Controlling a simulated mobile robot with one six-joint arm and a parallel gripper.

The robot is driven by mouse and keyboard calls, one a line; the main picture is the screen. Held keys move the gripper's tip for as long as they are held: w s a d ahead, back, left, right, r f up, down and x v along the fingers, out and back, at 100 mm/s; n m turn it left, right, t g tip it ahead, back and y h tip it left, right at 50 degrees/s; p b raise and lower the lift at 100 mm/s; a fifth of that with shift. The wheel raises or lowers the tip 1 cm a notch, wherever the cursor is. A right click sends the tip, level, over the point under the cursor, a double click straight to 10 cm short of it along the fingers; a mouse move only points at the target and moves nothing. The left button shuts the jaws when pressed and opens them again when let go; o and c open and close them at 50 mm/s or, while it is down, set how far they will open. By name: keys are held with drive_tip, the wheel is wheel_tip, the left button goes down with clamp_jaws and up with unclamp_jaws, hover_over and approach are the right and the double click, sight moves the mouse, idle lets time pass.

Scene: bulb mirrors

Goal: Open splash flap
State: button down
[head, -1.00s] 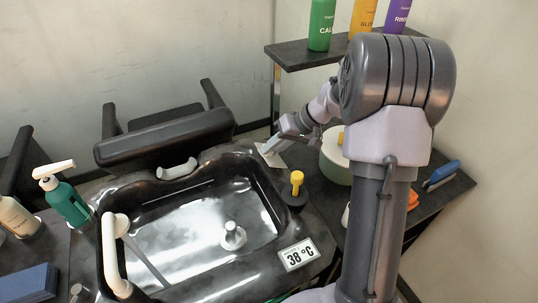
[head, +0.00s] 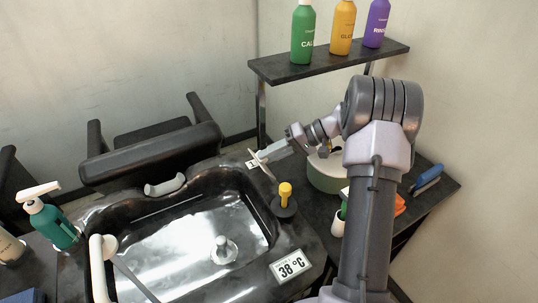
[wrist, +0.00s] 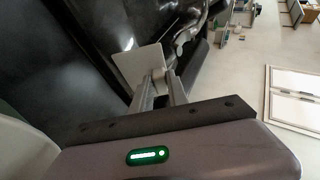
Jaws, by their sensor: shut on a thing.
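The splash flap (head: 263,166) is a small pale plate at the back right corner of the black wash basin (head: 232,172). It stands tilted up from the rim and shows nearly edge-on in the head view. In the wrist view the flap (wrist: 142,68) is a light grey square plate just beyond the fingers. My gripper (head: 266,157) reaches it from the right and is shut on it. In the wrist view my gripper (wrist: 160,82) has its fingertips close together at the plate's lower edge. The flap's hinge is hard to make out.
A yellow-topped knob (head: 285,191) stands on the basin rim close to the flap. A pale green round tub (head: 325,176) sits beneath my arm. A shelf (head: 330,62) with bottles is behind. A temperature display (head: 290,265) is at the front right rim.

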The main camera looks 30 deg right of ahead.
drive_tip(key=c, duration=1.3)
unclamp_jaws()
